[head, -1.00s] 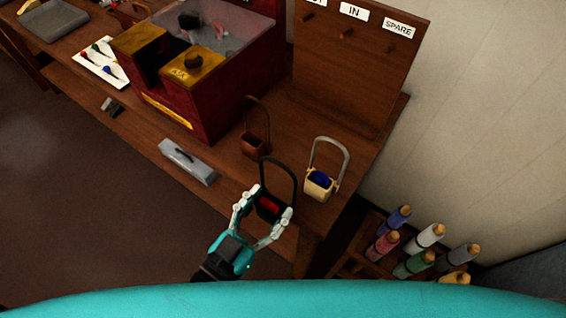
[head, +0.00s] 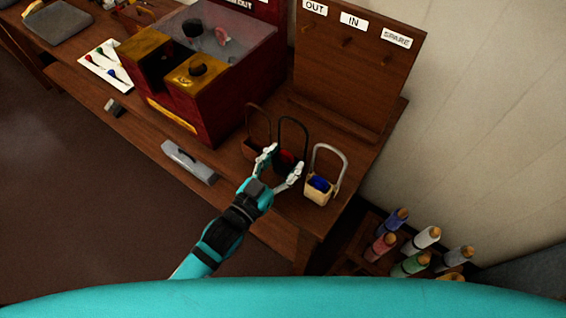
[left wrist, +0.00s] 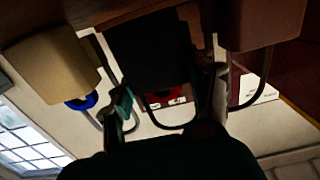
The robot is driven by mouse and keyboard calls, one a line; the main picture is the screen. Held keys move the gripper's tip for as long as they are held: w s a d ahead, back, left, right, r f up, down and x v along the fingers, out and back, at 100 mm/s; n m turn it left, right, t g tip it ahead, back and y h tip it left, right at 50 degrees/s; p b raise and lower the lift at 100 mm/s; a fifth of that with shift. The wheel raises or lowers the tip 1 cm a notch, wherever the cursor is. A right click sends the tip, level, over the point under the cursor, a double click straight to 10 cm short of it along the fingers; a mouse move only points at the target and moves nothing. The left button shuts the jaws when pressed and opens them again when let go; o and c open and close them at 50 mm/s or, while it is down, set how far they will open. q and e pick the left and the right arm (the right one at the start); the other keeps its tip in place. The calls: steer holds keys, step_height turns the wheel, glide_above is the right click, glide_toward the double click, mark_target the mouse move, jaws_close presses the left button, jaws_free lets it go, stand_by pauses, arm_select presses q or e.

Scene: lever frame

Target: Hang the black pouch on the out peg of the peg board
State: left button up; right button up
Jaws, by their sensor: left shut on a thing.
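The black pouch (head: 286,158) has red contents and a tall dark arched handle. My left gripper (head: 281,165) is shut on it, with white fingers on either side of its body. In the left wrist view the black pouch (left wrist: 150,48) shows dark between the fingers (left wrist: 170,95), upside down. I cannot tell whether its base is clear of the table. The peg board (head: 358,85) stands at the back right. Its out peg (head: 307,29) is at the left, under the OUT label (head: 314,8). The handle is below and apart from that peg.
A brown pouch (head: 255,149) is close on the left. A cream pouch (head: 318,192) with blue contents is close on the right. The in peg (head: 346,42) and spare peg (head: 386,60) look empty. A red and yellow box (head: 205,95) stands left of the board.

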arm_select(q)
steer(key=shift+f+p, duration=0.2)
steer(key=shift+p, duration=0.15)
steer(key=shift+f, duration=0.35)
steer(key=shift+f, duration=0.1)
steer(key=shift+f, duration=0.15)
steer(key=o, duration=0.9)
steer(key=shift+f, duration=0.15)
steer(key=o, duration=0.5)
steer(key=shift+c, duration=0.2)
